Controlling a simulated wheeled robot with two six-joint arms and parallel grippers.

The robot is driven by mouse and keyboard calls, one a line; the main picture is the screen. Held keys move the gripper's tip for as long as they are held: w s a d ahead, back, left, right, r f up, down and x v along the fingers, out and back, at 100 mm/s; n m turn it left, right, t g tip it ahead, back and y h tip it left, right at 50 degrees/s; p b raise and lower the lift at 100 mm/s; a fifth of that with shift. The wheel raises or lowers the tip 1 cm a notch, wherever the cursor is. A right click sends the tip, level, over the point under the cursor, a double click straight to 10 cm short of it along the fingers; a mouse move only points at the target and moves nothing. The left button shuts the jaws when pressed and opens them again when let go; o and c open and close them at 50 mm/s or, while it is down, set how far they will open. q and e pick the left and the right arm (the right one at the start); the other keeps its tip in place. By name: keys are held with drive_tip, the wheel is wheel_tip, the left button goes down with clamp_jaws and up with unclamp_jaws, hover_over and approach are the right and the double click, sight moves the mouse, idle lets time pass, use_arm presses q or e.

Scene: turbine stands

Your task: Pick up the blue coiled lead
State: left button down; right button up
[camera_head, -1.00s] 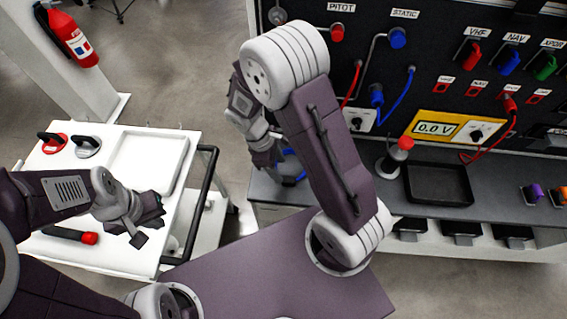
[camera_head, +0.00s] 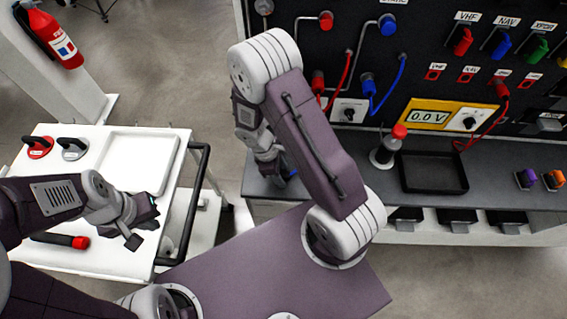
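A small piece of blue (camera_head: 293,173), which looks like the coiled lead, shows on the left end of the grey bench. My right gripper and arm hide most of it. My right gripper (camera_head: 272,170) points down at that spot; its fingertips are largely hidden, so I cannot tell if it is open or touching the lead. My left gripper (camera_head: 143,222) is over the white cart top, with its two fingers apart and nothing between them.
The white cart (camera_head: 80,258) holds a tray (camera_head: 138,165), a red-tipped dark tool (camera_head: 60,240) and two round handled pieces. On the grey bench (camera_head: 335,165) are a red-capped item (camera_head: 388,148) and a black tray (camera_head: 433,173). A panel with plugged red and blue leads stands behind.

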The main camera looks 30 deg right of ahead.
clamp_jaws()
idle(1.3)
